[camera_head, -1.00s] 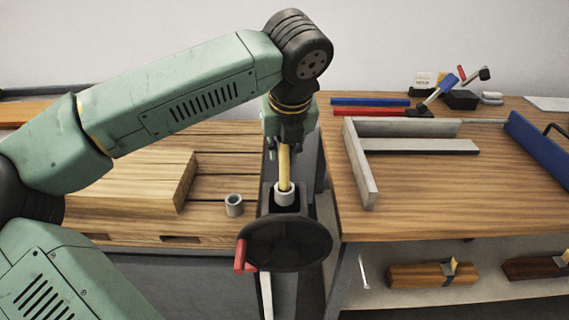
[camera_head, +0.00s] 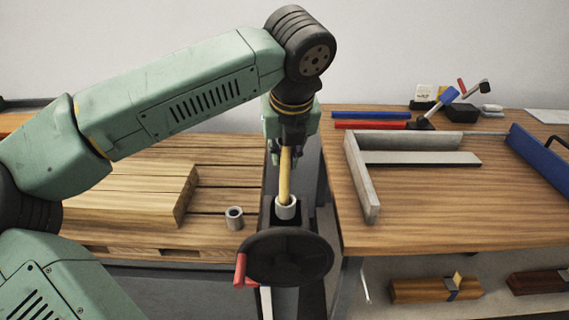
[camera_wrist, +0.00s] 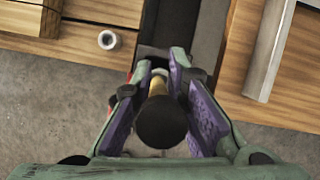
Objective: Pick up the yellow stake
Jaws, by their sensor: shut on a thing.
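The yellow stake (camera_head: 285,178) stands nearly upright, with its lower end in a grey collar (camera_head: 287,210) on a dark stand. My gripper (camera_head: 286,154) is above the collar, with its fingers around the upper part of the stake. In the wrist view, the stake's dark round end (camera_wrist: 160,122) faces the camera between the purple-padded fingers of my gripper (camera_wrist: 160,78), which is shut on it. A bit of yellow shows behind that end. The finger contact itself is partly hidden.
A black handwheel (camera_head: 287,258) with a red handle (camera_head: 240,270) is in front of the collar. A loose grey ring (camera_head: 234,218) stands on the left bench near a wooden block (camera_head: 130,192). A metal frame (camera_head: 362,180) lies on the right bench.

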